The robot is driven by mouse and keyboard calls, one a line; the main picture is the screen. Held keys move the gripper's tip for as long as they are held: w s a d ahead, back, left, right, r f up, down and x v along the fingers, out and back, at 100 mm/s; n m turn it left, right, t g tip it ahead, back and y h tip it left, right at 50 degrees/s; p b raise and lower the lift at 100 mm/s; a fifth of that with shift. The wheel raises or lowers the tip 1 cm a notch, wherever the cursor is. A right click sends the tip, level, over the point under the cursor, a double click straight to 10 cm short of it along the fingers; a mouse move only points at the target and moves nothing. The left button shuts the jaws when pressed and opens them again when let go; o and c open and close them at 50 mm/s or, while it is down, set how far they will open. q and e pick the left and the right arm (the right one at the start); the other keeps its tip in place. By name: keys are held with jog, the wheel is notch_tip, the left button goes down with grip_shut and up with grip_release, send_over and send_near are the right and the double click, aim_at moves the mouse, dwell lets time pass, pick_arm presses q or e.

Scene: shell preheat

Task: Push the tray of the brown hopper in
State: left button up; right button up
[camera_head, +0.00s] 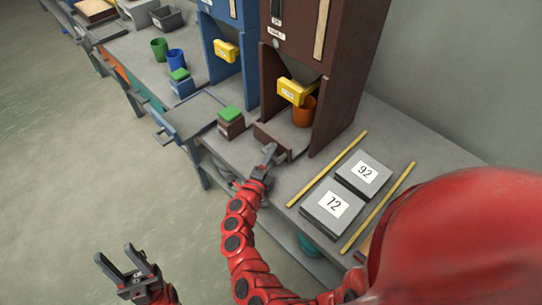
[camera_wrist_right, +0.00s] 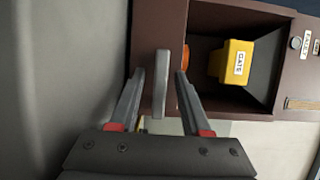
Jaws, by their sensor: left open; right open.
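The brown hopper (camera_head: 347,45) stands at the table's back, with a yellow labelled spout (camera_head: 296,92). Its tray (camera_head: 272,137) sticks out at the bottom front, and an orange cup (camera_head: 304,112) stands inside the hopper bay. My right gripper (camera_head: 268,155) is at the tray's front. In the right wrist view its open fingers (camera_wrist_right: 160,95) lie either side of a grey upright handle (camera_wrist_right: 161,80) at the brown front; I cannot tell whether they touch it. The yellow spout (camera_wrist_right: 236,62) also shows there. My left gripper (camera_head: 126,265) is open and empty, away from the table.
A brown block with a green top (camera_head: 231,122) stands left of the tray. A blue hopper (camera_head: 222,45) is beyond it. Two grey plates marked 92 (camera_head: 364,174) and 72 (camera_head: 332,206) lie between yellow sticks (camera_head: 333,165) to the right.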

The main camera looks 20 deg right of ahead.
jog(key=shift+s+a+f, duration=0.1)
jog(key=shift+s+a, duration=0.25)
jog(key=shift+a, duration=0.05)
jog(key=b+v, duration=0.2)
jog(key=v, duration=1.4)
jog(key=shift+s+b, duration=0.2)
jog(key=shift+b, duration=0.2)
